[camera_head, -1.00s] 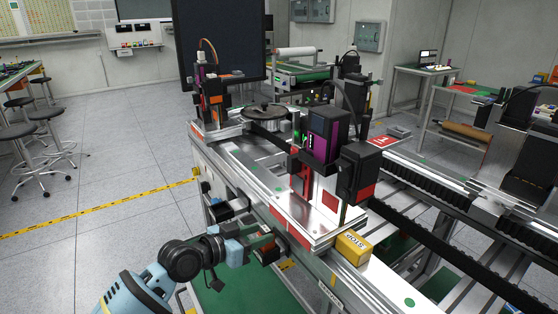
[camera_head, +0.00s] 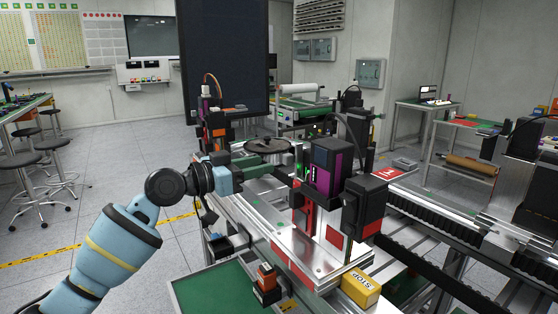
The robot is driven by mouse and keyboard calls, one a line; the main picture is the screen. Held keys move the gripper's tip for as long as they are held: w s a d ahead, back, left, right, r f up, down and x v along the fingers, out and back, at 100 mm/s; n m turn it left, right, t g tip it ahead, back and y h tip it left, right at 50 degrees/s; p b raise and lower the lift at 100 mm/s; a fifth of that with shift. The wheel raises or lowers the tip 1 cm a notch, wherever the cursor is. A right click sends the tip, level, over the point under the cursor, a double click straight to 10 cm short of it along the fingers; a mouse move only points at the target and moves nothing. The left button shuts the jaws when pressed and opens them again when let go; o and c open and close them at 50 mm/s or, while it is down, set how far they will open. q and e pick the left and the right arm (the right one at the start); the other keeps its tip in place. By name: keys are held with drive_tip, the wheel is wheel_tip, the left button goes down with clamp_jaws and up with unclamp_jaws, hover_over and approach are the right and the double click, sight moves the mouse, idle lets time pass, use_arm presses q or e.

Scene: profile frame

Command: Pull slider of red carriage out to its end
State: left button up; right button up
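A machine station stands in the middle of the head view. A small orange and black block (camera_head: 266,283) sits below, at the station's front. My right gripper is not in view.
A yellow STOP block (camera_head: 361,288) sits at the plate's front right corner. A black motor unit (camera_head: 362,208) stands above it. A dark round disc (camera_head: 267,145) lies behind my gripper. Long rails (camera_head: 440,208) run off to the right. The floor at left is open beyond the stools.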

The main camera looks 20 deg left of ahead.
sight(284, 159)
use_arm(q)
drive_tip(key=shift+p+x, duration=0.3)
drive_tip(key=shift+x, duration=2.85)
drive_tip(key=shift+c, duration=0.3)
clamp_jaws()
